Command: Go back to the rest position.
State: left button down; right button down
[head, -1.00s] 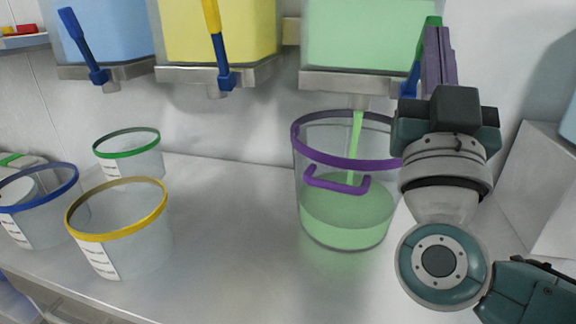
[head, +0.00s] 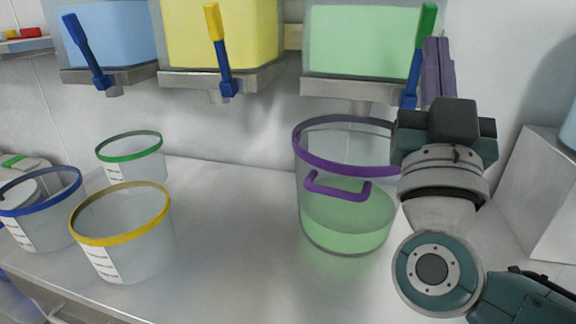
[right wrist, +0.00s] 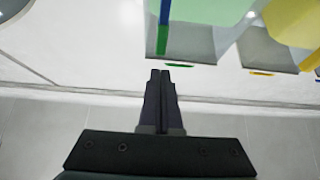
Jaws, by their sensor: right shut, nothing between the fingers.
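My right gripper (head: 437,62) is raised at the right of the head view, beside the green-tipped lever (head: 422,50) of the green tank (head: 358,40). In the right wrist view its dark fingers (right wrist: 160,80) are together with nothing between them. I cannot tell from the head view whether they touch the lever. Below the green tank stands a clear bucket with a purple rim (head: 333,158), partly filled with green liquid (head: 345,222). No stream falls into it. My left gripper is not in view.
A yellow tank (head: 245,35) and a blue tank (head: 110,35) hang to the left. Yellow-rimmed (head: 125,240), blue-rimmed (head: 42,195) and green-rimmed (head: 130,145) buckets stand on the left of the metal bench (head: 230,220). The bench middle is clear.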

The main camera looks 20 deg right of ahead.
jog(key=s+a+f+n+g+y+p, duration=0.1)
jog(key=a+f+n+g+y+p, duration=0.15)
jog(key=a+n+y, duration=0.55)
jog(key=s+a+f+n+g+y+p, duration=0.2)
jog(key=a+f+n+g+y, duration=0.15)
jog(key=a+y, duration=0.7)
jog(key=s+d+f+g+h+p, duration=0.1)
jog(key=s+d+f+g, duration=0.2)
jog(key=s+f+g, duration=0.4)
jog(key=s+d+m+g+h+p, duration=0.2)
jog(key=s+d+g, duration=0.15)
jog(key=s, duration=0.35)
jog(key=s+d+m+g+h+p, duration=0.1)
jog(key=s+d+m+g+h, duration=0.1)
jog(key=s+d, duration=0.35)
notch_tip(320, 180, up, 36)
jog(key=p, duration=3.6)
jog(key=shift+s+a+n+p, duration=0.2)
jog(key=shift+a+n+p, duration=0.15)
jog(key=shift+a, duration=0.05)
